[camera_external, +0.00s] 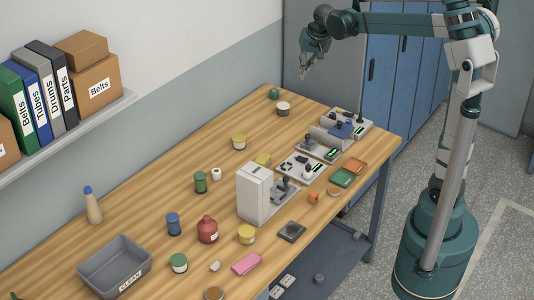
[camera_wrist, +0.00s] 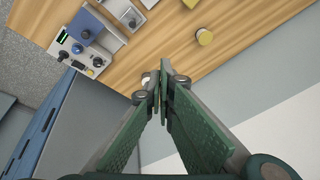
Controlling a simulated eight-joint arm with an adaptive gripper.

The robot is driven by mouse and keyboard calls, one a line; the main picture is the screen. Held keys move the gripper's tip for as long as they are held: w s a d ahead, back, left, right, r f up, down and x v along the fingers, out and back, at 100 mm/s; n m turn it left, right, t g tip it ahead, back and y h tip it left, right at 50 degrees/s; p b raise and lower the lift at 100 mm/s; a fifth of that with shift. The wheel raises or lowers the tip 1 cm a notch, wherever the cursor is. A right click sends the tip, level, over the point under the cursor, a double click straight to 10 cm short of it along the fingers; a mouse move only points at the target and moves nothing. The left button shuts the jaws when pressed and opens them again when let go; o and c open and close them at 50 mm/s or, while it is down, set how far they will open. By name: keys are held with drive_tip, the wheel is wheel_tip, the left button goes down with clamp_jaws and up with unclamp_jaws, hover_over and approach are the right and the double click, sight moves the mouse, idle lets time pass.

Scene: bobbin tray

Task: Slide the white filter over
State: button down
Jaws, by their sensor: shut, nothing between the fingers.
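My gripper (camera_external: 304,71) is shut and empty, raised in the air beyond the far end of the wooden table. In the wrist view its fingertips (camera_wrist: 161,78) meet. I cannot tell for certain which thing is the white filter. A small white ring-like piece (camera_external: 216,174) stands beside a green spool, and another small white piece (camera_external: 215,266) lies near the front. A white-topped jar (camera_external: 283,108) stands near the far end. A pale round thing (camera_wrist: 146,76), partly hidden by a finger, shows in the wrist view. My gripper is apart from all of these.
A tall white machine (camera_external: 254,193) stands mid-table, with several grey devices behind it. A grey bin (camera_external: 114,267) stands front left. Yellow, red, blue and green containers are scattered about. A wall shelf (camera_external: 70,134) with binders and boxes hangs at left. Bare wood shows between things.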

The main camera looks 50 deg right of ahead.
drive_tip(key=w+d+f+m+g, duration=0.1)
drive_tip(key=w+d+f+m, duration=0.2)
drive_tip(key=w+d+f, duration=0.35)
drive_tip(key=w+d+f+m+g, duration=0.1)
drive_tip(key=w+d+f+m, duration=0.15)
drive_tip(key=w+d, duration=0.65)
drive_tip(key=w+d+f+m+g, duration=0.1)
drive_tip(key=w+d+f+m, duration=0.1)
drive_tip(key=w+d+f, duration=0.2)
drive_tip(key=w+d+f+m, duration=0.2)
drive_tip(key=w+d+f, duration=0.2)
drive_tip(key=d+f, duration=0.7)
wheel_tip(320, 180, down, 2)
drive_tip(key=shift+w+d+f+g+y+p, duration=0.15)
drive_tip(key=shift+d+g+y+p, duration=0.05)
drive_tip(key=shift+g+y+p, duration=0.25)
drive_tip(key=shift+f, duration=0.15)
wheel_tip(320, 180, down, 10)
drive_tip(key=a, duration=0.2)
drive_tip(key=shift+a+r+p, duration=0.25)
drive_tip(key=shift+a+p, duration=0.05)
drive_tip(key=shift+a+f, duration=0.1)
drive_tip(key=shift+a, duration=0.6)
